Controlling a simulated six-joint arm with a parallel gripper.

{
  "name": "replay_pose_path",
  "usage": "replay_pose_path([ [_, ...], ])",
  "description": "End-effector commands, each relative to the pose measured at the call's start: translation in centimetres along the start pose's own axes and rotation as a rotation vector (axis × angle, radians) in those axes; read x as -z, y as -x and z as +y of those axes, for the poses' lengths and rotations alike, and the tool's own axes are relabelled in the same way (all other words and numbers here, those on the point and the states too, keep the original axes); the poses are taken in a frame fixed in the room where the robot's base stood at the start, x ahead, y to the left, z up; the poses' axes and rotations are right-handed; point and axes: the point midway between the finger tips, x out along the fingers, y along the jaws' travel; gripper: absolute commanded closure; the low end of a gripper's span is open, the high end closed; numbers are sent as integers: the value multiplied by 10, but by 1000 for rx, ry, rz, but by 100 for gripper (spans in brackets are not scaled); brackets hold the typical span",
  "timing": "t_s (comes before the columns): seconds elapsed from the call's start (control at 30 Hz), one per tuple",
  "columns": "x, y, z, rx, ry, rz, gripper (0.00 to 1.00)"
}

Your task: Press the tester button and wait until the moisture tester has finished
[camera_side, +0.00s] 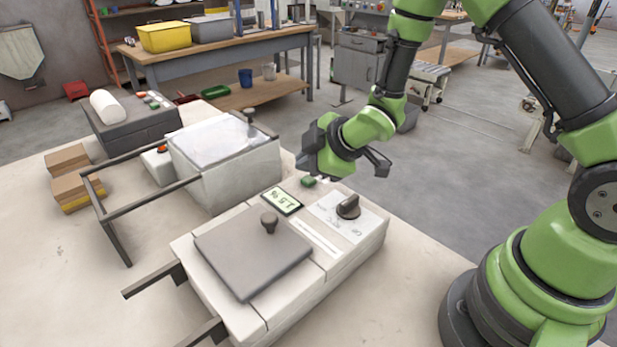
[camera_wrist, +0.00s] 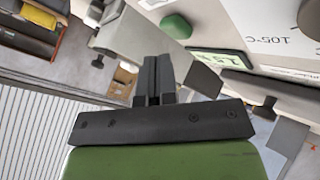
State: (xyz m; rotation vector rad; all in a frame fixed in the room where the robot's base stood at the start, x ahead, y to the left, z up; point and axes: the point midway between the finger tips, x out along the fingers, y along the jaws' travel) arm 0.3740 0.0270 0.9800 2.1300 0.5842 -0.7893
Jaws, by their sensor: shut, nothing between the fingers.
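The moisture tester (camera_side: 250,318) is a white box with a grey lid (camera_side: 250,252), which is down. Its small display (camera_side: 282,201) is lit and appears to read 1.5 %, upside down. A green button (camera_side: 308,182) sits near the display at the tester's back edge; the button also shows at the top of the wrist view (camera_wrist: 176,26). My gripper (camera_side: 303,163) is above and close to the button in the side view. In the wrist view its dark fingers (camera_wrist: 154,72) are together and empty, apart from the button in the picture. Contact with the button is not visible.
A black knob (camera_side: 348,206) stands on the tester's panel. A white lidded box (camera_side: 225,165) is behind left, with dark rails (camera_side: 150,197) beside it. Cartons (camera_side: 72,188) and a grey device (camera_side: 130,125) stand farther left. The front-left bench is clear.

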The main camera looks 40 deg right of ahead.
Motion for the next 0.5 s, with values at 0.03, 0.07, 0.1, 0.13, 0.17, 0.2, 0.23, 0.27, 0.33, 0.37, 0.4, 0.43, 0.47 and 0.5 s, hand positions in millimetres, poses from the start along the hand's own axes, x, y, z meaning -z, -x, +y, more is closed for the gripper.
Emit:
replay_pose_path([
  [0.03,0,0,0,0,0,0,100],
  [0.07,1,1,1,-1,0,1,100],
  [0.1,2,2,2,-2,0,2,100],
  [0.13,3,4,3,-3,0,3,100],
  [0.17,5,5,5,-2,0,3,100],
  [0.2,7,8,7,-3,1,4,100],
  [0.23,9,10,9,-4,0,4,100],
  [0.27,10,12,10,-3,0,3,100],
  [0.33,13,18,14,-3,1,3,100],
  [0.37,15,20,15,-4,1,4,100],
  [0.4,17,22,17,-3,1,4,100],
  [0.43,19,24,19,-3,2,4,100],
  [0.47,20,26,20,-3,1,4,100],
  [0.5,22,29,22,-3,1,4,100],
])
